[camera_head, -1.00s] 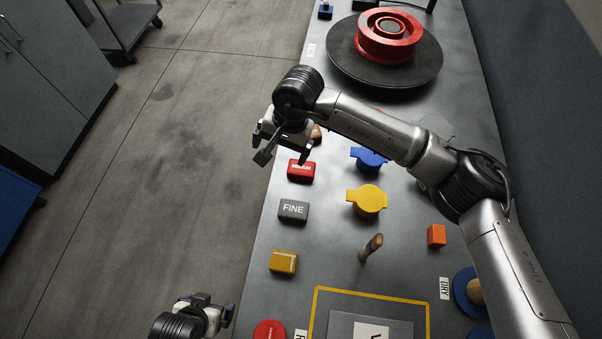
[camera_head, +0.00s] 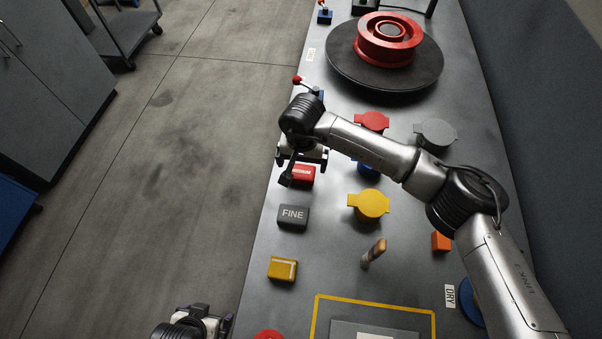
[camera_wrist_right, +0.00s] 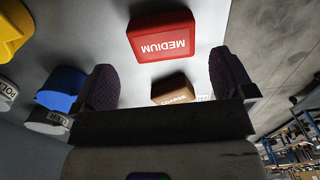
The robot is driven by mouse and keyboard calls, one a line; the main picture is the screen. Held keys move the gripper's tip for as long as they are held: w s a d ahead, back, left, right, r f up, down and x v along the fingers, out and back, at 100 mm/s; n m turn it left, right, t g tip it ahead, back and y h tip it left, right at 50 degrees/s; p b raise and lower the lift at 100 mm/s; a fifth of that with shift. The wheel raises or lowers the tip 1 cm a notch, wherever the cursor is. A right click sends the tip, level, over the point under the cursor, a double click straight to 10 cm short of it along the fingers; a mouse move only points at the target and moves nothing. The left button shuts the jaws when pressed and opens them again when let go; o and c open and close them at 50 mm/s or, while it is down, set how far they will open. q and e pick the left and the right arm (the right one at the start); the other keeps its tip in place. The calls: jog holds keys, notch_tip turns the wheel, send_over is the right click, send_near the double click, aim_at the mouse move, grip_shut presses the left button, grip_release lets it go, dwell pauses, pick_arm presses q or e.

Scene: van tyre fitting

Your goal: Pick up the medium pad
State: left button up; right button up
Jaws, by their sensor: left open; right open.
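The medium pad (camera_head: 303,175) is a red block near the left edge of the bench, partly hidden by my right gripper. In the right wrist view the pad (camera_wrist_right: 160,36) shows its white MEDIUM label upside down. My right gripper (camera_head: 302,164) is open and close above the far side of the pad. In the wrist view its two dark fingers (camera_wrist_right: 166,82) stand apart, with the red pad beyond their tips and nothing held. My left gripper (camera_head: 207,319) is open and empty at the bottom edge, left of the bench.
A grey FINE block (camera_head: 293,216) and a yellow block (camera_head: 282,268) lie nearer in the same row. A brown block (camera_wrist_right: 172,88) shows between the fingers. A yellow lidded pot (camera_head: 370,205) stands to the right. A red wheel (camera_head: 390,40) sits on a turntable behind.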

aim_at(301, 171)
jog(key=shift+a+f+b, duration=0.15)
jog(key=shift+f+b, duration=0.3)
jog(key=shift+f, duration=2.2)
jog(key=shift+w, duration=0.1)
jog(key=c, duration=0.8)
jog(key=shift+r, duration=0.15)
jog(key=shift+r, duration=0.55)
jog(key=r, duration=0.2)
jog(key=r+p, duration=0.1)
jog(key=shift+d+r, duration=0.15)
jog(key=shift+d, duration=0.1)
jog(key=s+d+r+p, duration=0.1)
jog(key=s+d+r, duration=0.5)
jog(key=d, duration=0.3)
jog(key=shift+d+r, duration=0.2)
jog(key=shift+d, duration=0.05)
